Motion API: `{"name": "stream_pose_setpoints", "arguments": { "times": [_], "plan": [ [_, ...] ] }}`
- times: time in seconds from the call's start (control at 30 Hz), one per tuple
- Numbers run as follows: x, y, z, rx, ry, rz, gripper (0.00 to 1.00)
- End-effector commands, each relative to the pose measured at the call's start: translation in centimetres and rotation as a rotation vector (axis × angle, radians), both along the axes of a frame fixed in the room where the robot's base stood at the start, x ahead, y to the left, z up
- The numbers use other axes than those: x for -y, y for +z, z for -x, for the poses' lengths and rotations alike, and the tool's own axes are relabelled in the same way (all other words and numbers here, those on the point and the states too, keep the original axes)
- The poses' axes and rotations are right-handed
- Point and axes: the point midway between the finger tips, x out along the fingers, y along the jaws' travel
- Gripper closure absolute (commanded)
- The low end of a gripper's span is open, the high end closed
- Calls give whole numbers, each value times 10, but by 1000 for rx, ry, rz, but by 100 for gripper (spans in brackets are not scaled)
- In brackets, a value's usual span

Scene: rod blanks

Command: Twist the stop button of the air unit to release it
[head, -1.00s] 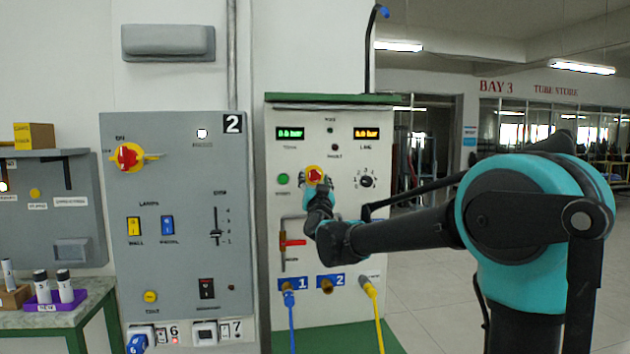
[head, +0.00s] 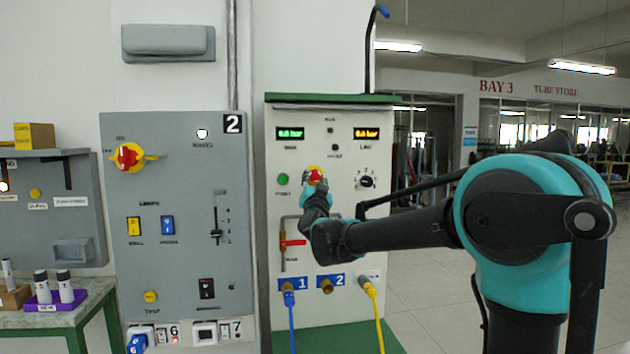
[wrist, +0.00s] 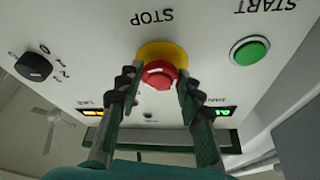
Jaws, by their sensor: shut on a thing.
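The air unit (head: 350,125) is the pale panel with a green top, two displays and hose ports. Its stop button (head: 315,175) is a red mushroom head on a yellow ring, partly hidden by my gripper in the head view. In the wrist view the red stop button (wrist: 159,75) sits under the upside-down word STOP, with pale marks on its face. My gripper (wrist: 158,85) has one finger on each side of the red head and is shut on it. In the head view my gripper (head: 318,192) reaches the button from below right.
A green start button (head: 283,179) is left of the stop button, and a black rotary knob (head: 367,181) is right. A red-handled valve (head: 292,243) is below. Blue (head: 292,320) and yellow (head: 376,310) hoses hang from the ports. A grey panel (head: 180,250) stands left.

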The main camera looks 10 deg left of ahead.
Motion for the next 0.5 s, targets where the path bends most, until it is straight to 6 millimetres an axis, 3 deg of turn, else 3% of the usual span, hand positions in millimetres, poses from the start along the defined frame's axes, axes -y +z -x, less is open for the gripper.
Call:
{"name": "stream_pose_setpoints", "arguments": {
  "times": [0.5],
  "plan": [
    [-3, 2, 0, -109, 1, -375, 93]
  ]
}}
